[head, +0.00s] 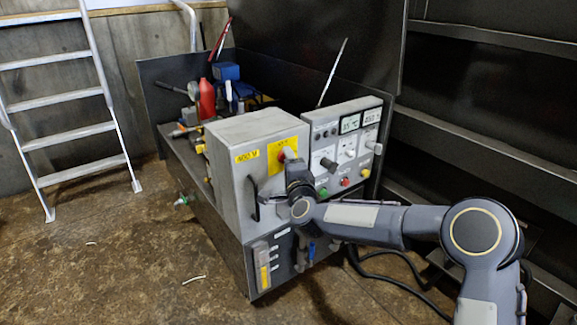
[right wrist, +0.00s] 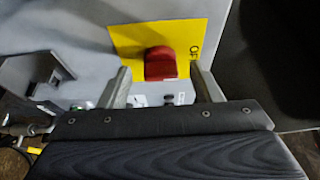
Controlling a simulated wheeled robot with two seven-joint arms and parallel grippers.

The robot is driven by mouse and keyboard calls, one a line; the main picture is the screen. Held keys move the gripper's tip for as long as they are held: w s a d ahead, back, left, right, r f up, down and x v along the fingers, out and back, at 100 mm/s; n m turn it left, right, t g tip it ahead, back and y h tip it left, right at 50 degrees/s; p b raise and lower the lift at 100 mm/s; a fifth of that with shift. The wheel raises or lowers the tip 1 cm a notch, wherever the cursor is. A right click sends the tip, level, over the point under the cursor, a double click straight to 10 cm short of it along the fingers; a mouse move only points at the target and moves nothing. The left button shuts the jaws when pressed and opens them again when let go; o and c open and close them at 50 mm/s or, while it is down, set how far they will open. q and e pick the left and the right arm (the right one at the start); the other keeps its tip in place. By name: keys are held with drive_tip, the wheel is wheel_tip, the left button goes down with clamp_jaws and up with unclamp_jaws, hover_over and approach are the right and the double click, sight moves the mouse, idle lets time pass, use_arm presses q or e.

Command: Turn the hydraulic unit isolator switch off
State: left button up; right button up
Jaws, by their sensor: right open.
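The isolator switch is a red knob (right wrist: 160,64) on a yellow plate (right wrist: 128,42) in the right wrist view. In the head view the red knob (head: 289,153) shows on the front of the grey box (head: 228,173), above my right gripper (head: 299,178). In the right wrist view my right gripper (right wrist: 164,84) is open, with one finger on each side of the red knob. I cannot tell whether the fingers touch it. Part of the word "OFF" shows on the plate's right side. My left gripper is not in view.
A control panel (head: 345,147) with dials, displays and buttons stands right of the grey box. A black handle (head: 254,199) is on the box front. Behind are a red bottle (head: 207,99) and a blue part (head: 226,71). A ladder (head: 62,103) leans at left; floor there is mostly clear.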

drive_tip(key=v, duration=0.7)
drive_tip(key=shift+s+p, duration=0.3)
drive_tip(key=shift+s, duration=0.05)
drive_tip(key=s+d+r+n+g, duration=0.1)
drive_tip(key=s+d+n+g, duration=0.2)
drive_tip(key=s+d+n, duration=0.35)
drive_tip(key=s+d+n+g, duration=0.35)
drive_tip(key=s+d, duration=0.35)
drive_tip(key=s, duration=0.4)
drive_tip(key=s+d+f+n+g, duration=0.2)
drive_tip(key=s+d+f+g, duration=0.15)
drive_tip(key=s, duration=0.75)
drive_tip(key=s+d+f+n+g, duration=0.2)
drive_tip(key=s+d+f, duration=0.15)
drive_tip(key=s, duration=0.75)
wheel_tip(320, 180, up, 29)
drive_tip(key=p, duration=2.9)
drive_tip(key=shift+w+a+f+h, duration=0.15)
drive_tip(key=shift+w+a+h, duration=0.15)
drive_tip(key=shift+a, duration=0.1)
